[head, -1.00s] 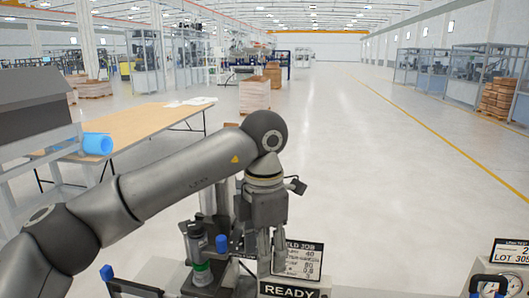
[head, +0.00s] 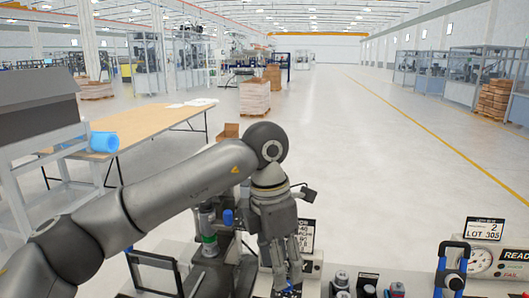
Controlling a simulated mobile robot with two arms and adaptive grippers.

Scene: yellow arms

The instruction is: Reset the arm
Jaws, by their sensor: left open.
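My left arm (head: 165,195) is dark grey. It comes in from the left, rises to a round elbow-like joint and bends down over the workbench. My left gripper (head: 285,268) hangs fingers-down above the bench's near part and is open. A small blue item (head: 290,289) shows at the fingertips; I cannot tell whether they touch it. Part of a sign (head: 305,236) stands behind the gripper, which covers much of it. My right gripper is not in view.
A green-banded cylinder (head: 208,230) stands left of the gripper on the bench. Several small parts (head: 369,290) stand to its right, then a blue-handled clamp (head: 452,268), a gauge (head: 480,260) and a LOT 305 sign (head: 484,230). A wooden table (head: 140,128) is behind left; open floor lies beyond.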

